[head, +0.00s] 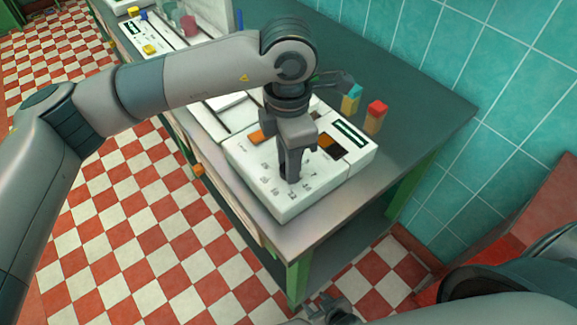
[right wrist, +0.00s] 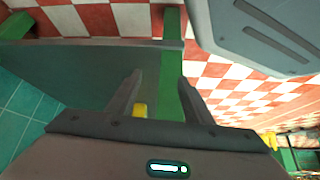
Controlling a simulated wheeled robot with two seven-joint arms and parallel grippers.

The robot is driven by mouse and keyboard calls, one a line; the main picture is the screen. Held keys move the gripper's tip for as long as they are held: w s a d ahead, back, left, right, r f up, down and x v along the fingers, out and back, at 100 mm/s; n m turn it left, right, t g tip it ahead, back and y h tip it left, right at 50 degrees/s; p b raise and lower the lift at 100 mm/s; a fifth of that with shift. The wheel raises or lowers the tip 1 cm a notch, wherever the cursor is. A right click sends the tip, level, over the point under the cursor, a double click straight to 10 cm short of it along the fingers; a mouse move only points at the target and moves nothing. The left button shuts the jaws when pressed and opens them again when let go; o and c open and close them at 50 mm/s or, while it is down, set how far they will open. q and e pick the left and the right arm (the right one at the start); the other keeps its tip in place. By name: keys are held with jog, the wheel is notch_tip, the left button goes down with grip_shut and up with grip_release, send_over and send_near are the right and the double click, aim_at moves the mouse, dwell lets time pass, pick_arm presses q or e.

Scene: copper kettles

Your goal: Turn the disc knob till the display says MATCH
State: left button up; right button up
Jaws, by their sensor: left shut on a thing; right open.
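The white panel box (head: 262,187) lies on the near end of the counter, with printed numbers around its dial. The disc knob (head: 284,173) is dark and mostly hidden by my left gripper (head: 291,174). That gripper points down, shut on the knob. A dark green display (head: 349,133) sits at the box's far right corner; its text is too small to read. My right gripper (head: 335,310) is low at the bottom edge, away from the box. In the right wrist view the right gripper (right wrist: 158,82) is open and empty.
A red-topped block (head: 376,116) and a teal-topped block (head: 351,98) stand behind the box. More white panels and small coloured pieces line the counter (head: 432,105) at the upper left. Its right end is bare up to the tiled wall.

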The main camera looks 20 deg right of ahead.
pick_arm(q)
jog(key=m+b, duration=0.2)
jog(key=b, duration=0.2)
jog(key=shift+f, duration=0.15)
jog(key=shift+m+b, duration=0.45)
jog(key=shift+m, duration=0.05)
jog(key=shift+r+b, duration=0.2)
jog(key=shift+b, duration=0.1)
pick_arm(e)
jog(key=s+d+f+g+h, duration=0.1)
jog(key=s+d+g, duration=0.3)
jog(key=shift+d+f, duration=0.4)
pick_arm(q)
jog(key=o, duration=1.1)
